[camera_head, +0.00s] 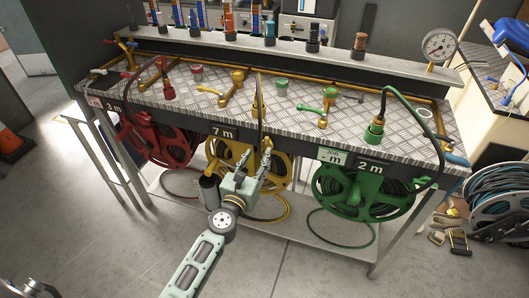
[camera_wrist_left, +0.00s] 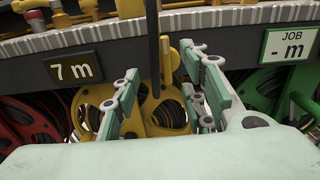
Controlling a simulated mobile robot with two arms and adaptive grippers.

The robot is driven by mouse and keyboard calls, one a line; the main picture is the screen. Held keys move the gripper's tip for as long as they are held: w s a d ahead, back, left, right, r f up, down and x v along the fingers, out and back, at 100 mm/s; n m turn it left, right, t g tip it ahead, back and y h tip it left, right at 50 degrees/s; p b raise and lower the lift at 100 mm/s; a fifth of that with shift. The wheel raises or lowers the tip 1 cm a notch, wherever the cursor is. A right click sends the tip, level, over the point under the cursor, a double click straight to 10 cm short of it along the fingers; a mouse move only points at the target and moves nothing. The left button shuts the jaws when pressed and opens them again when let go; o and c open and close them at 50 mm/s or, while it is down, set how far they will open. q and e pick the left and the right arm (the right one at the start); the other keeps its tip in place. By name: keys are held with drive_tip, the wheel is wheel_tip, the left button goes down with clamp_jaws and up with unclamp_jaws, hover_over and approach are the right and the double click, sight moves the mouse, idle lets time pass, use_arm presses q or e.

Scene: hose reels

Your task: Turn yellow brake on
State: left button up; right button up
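The yellow hose reel (camera_head: 216,149) hangs under the bench front below the "7 m" sign (camera_head: 222,133). It also shows in the left wrist view (camera_wrist_left: 90,105). My left gripper (camera_head: 254,156) is in front of the reel's right part, below the bench edge. In the left wrist view its fingers (camera_wrist_left: 160,66) are apart. A yellow upright part (camera_wrist_left: 162,108) of the reel and a dark hose show between and beyond them; I cannot tell whether any finger touches. Which yellow part is the brake is unclear, partly hidden by the gripper. My right gripper is out of view.
A red reel (camera_head: 160,142) hangs to the left and a green reel (camera_head: 350,192) to the right. A low shelf (camera_head: 315,221) runs beneath them. The bench top (camera_head: 320,92) carries pipes and valves. A dark hose comes down close to my left gripper.

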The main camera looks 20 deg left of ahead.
sight(264, 144)
use_arm(q)
drive_tip(key=w, duration=0.4)
drive_tip(key=shift+d, duration=0.2)
drive_tip(key=shift+w+b, duration=0.3)
drive_tip(key=shift+w, duration=0.15)
drive_tip(key=shift+r, duration=0.1)
clamp_jaws()
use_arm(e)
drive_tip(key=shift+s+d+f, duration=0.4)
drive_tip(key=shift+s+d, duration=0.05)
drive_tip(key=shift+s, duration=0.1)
